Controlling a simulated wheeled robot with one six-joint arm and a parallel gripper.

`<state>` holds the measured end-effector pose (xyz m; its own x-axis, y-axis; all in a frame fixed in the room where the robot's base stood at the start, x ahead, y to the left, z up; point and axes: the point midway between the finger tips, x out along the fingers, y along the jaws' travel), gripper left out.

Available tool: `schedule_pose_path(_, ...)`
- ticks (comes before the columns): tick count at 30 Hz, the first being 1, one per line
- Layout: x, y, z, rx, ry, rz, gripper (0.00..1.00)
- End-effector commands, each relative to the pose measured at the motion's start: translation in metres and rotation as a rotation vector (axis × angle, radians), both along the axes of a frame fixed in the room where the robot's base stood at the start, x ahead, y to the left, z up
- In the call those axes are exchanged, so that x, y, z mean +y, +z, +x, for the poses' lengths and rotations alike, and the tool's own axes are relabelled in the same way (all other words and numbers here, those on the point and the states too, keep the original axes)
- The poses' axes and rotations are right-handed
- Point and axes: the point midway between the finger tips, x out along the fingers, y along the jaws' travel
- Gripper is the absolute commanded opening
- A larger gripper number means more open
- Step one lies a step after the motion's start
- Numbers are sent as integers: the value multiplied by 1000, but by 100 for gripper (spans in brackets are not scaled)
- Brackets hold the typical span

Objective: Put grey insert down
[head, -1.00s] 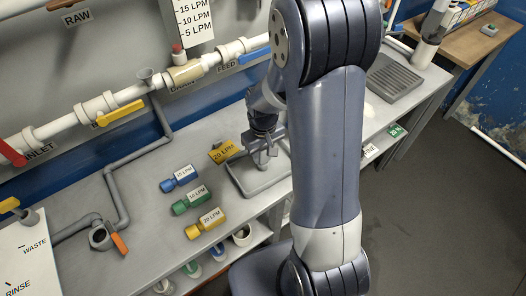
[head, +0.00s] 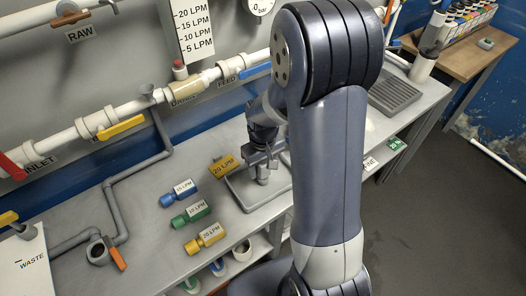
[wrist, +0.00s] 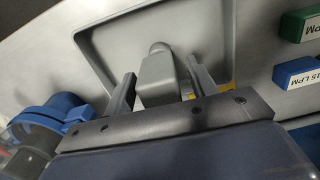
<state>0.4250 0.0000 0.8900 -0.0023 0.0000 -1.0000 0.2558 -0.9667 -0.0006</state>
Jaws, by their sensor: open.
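The grey insert (head: 263,176) stands on the shallow grey tray (head: 247,208) on the bench, below my gripper. In the wrist view the insert (wrist: 158,76) has a blocky body and a rounded end, and it lies between my gripper's (wrist: 160,84) two fingers. The fingers are apart, with a visible gap on at least the right side. In the head view my gripper (head: 263,158) is right above the insert, partly hidden by my arm. The tray's rim (wrist: 92,48) also shows in the wrist view.
Pipes and valves (head: 122,127) run along the back wall. A blue fitting (wrist: 62,108) shows at left in the wrist view.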

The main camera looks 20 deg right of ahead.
Motion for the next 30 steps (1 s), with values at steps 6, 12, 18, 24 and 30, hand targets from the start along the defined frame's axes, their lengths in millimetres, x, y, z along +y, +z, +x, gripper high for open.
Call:
schedule_pose_path(6,0,41,2,-9,0,0,54)
schedule_pose_path(12,0,83,1,-8,0,0,54)
schedule_pose_path(18,0,108,1,-4,0,0,54)
schedule_pose_path(24,0,114,0,-1,0,0,54)
schedule_pose_path(30,0,114,0,-1,0,0,54)
